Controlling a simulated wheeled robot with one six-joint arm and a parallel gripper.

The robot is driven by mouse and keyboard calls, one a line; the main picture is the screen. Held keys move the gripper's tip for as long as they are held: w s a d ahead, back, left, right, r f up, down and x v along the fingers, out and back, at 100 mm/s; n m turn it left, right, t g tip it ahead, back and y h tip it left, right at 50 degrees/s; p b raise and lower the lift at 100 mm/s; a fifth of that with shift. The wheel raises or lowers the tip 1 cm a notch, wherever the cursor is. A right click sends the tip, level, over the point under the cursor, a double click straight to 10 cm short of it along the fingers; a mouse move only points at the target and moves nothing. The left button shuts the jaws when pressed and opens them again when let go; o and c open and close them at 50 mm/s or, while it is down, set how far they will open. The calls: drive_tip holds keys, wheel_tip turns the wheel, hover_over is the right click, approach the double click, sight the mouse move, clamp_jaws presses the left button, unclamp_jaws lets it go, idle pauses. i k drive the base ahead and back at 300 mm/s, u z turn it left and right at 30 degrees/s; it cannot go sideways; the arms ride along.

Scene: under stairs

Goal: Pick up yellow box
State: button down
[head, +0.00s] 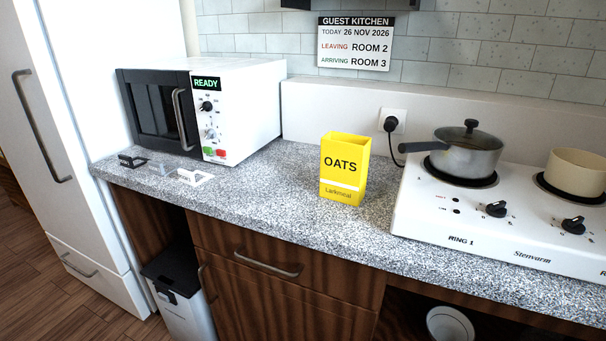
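The yellow box (342,179) stands upright on the speckled grey counter (280,200), between the microwave and the hob. It is labelled OATS, with Larkmeal on a lower band. Its top looks open. Nothing touches it or covers it in the head view. My gripper does not show in this view.
A white microwave (245,105) reading READY stands left of the box. A two-ring hob (480,215) at right carries a lidded grey saucepan (465,155), its handle pointing toward the box, and a cream pot (577,172). Small clips or tags (194,177) lie at the counter's left.

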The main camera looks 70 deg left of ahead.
sight(345, 157)
drive_tip(key=u, duration=2.35)
